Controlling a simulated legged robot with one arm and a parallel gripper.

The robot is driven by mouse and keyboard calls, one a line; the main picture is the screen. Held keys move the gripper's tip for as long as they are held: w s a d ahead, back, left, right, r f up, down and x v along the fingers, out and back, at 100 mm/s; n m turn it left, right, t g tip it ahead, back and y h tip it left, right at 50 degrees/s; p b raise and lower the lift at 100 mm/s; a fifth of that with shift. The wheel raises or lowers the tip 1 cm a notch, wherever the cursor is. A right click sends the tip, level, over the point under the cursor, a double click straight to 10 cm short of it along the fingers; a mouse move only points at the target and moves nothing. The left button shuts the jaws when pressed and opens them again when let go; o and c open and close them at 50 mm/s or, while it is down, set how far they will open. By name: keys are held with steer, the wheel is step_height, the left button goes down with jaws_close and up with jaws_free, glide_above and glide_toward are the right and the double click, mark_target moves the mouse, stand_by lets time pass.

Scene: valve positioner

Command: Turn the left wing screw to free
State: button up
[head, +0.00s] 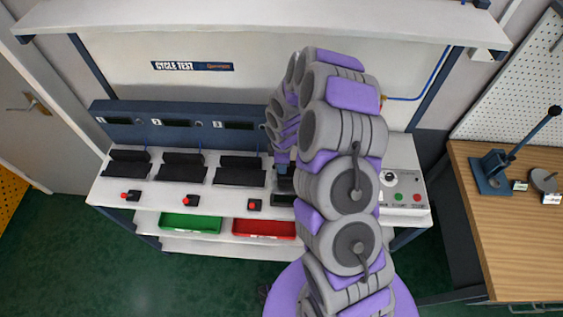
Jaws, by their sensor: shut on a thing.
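My arm reaches up from the bottom of the head view and bends down to the bench at its right part. My gripper (284,168) is small and mostly covered by my own arm links. It points down at a dark unit (284,186) on the bench top, just left of my arm. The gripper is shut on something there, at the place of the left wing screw. The wing screw itself is too small and too covered to make out, so its turn angle cannot be told. The right side of the dark unit is hidden behind my arm.
The white test bench (140,190) carries several black cradles (240,171) and red buttons (255,204). A green bin (190,223) and a red bin (264,229) sit below. A control panel (402,187) is right of my arm. A wooden table (520,235) with a lever press (493,172) stands far right.

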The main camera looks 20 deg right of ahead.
steer(key=o, duration=1.1)
steer(key=shift+d, duration=0.2)
steer(key=shift+c, duration=0.2)
steer(key=shift+a+r, duration=0.1)
steer(key=shift+w+r, duration=0.1)
steer(key=shift+r, duration=0.25)
step_height(320, 180, up, 16)
steer(key=shift+r, duration=0.15)
